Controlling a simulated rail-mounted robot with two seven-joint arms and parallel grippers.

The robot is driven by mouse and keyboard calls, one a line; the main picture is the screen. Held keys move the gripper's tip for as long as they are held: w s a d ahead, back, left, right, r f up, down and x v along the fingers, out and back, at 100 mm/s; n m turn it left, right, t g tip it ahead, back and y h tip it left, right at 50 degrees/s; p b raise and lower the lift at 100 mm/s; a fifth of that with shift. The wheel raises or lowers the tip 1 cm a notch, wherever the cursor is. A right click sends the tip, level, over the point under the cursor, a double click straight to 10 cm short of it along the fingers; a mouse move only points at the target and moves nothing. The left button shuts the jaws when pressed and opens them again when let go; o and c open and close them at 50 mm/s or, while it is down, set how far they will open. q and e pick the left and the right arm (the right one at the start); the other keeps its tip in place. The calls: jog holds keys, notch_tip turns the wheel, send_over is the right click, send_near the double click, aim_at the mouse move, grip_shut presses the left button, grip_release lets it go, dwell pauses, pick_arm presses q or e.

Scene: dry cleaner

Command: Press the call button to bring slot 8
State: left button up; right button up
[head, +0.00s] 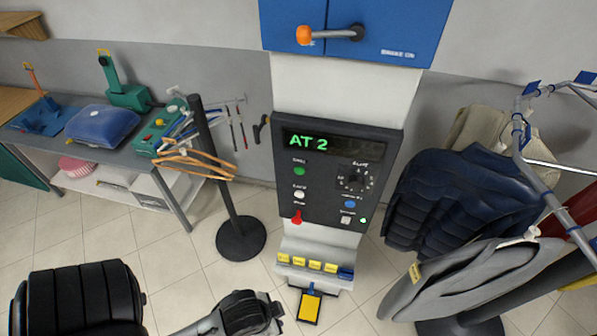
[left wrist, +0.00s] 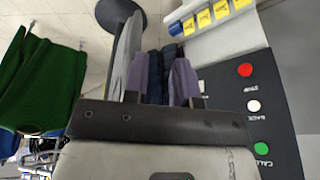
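The dark control panel (head: 325,209) on the white column faces me. Its display (head: 337,147) reads "AT 2" in green. The green call button (head: 299,171) is at upper left, above a white button (head: 299,194) and a red stop button (head: 297,217). A slot dial (head: 355,180) is at right; its setting is too small to read. In the left wrist view the panel is at right, with the green call button (left wrist: 261,148) at the bottom. My left arm's end shows at the bottom of the head view, below the panel; its finger opening is unclear. My right gripper is out of view.
Yellow tags (head: 299,262) sit on a ledge below the panel, above a yellow pedal (head: 310,307). Dark jackets hang on a curved rail (head: 519,150) at right. A black stand (head: 241,240) with wooden hangers and a worktable (head: 75,150) are at left.

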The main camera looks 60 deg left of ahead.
pick_arm(q)
grip_shut()
dwell(1.0)
